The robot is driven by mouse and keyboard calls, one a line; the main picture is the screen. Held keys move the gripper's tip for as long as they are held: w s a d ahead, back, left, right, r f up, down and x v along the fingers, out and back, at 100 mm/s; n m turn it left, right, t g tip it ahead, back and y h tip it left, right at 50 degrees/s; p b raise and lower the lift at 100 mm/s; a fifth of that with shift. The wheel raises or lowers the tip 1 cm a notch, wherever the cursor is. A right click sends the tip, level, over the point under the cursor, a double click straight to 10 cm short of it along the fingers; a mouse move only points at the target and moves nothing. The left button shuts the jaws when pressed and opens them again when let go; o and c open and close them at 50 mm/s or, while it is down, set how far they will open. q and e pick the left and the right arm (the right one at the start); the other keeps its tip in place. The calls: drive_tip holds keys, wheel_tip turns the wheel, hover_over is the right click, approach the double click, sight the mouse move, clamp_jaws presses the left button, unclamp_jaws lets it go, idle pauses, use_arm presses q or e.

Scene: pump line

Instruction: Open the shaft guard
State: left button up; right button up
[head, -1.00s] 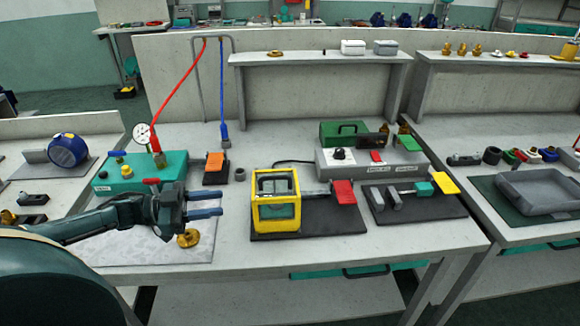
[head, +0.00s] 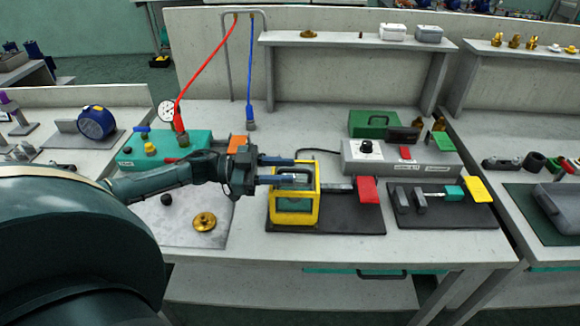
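The shaft guard is a yellow box frame with a clear, dark-tinted front window (head: 294,211). It stands upright on a black base plate (head: 350,220) near the middle of the bench, and looks closed. A dark handle or bar shows at its top. My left gripper (head: 290,170) reaches in from the left at the guard's upper edge. Its two blue-grey fingers are apart and overlap the top of the frame in the picture. I cannot tell whether they touch it. The fingers partly hide the guard's upper left corner. My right gripper is not in view.
A red flap (head: 368,190) sits right of the guard on the same base. A grey control box (head: 362,158) is behind it. A teal pump unit (head: 135,155) with a gauge and a brass flange (head: 204,221) lie left. The bench front edge is clear.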

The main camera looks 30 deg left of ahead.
use_arm(q)
drive_tip(key=shift+x, duration=1.05)
clamp_jaws()
